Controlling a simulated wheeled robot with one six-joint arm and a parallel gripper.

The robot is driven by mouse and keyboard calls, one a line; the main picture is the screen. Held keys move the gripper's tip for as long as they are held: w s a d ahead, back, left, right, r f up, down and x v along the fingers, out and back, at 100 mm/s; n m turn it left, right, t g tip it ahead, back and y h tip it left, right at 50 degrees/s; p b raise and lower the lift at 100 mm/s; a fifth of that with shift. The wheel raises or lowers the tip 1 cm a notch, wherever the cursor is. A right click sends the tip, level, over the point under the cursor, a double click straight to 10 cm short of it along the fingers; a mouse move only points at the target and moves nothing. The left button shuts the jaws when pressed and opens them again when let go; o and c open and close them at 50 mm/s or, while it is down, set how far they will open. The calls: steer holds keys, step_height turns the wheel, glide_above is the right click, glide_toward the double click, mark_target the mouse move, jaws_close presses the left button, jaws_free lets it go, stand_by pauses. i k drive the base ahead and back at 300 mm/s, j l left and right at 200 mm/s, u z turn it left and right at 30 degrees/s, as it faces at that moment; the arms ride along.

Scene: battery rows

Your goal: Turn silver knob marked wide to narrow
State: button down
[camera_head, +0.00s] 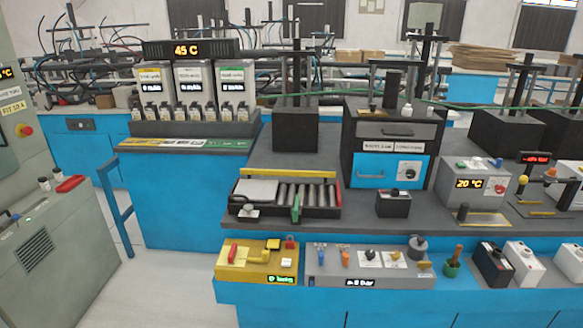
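No label reading wide or narrow is legible at this size, so I cannot tell for sure which knob is the marked one. A small silver-looking knob (249,211) sits at the front left corner of a black roller tray (322,212) on the bench. Another round knob (408,173) with a pale dial is on the front of the blue-faced box (370,171). My gripper is not in view.
A yellow box (237,269) with a red handle stands left of the grey panel. A green pot (452,268) and black and white batteries (523,262) stand to its right. A grey cabinet (62,240) is at left. Floor (160,290) shows between cabinet and bench.

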mark_target(248, 209)
steer(key=i+j+u, duration=0.5)
steer(key=i, duration=0.5)
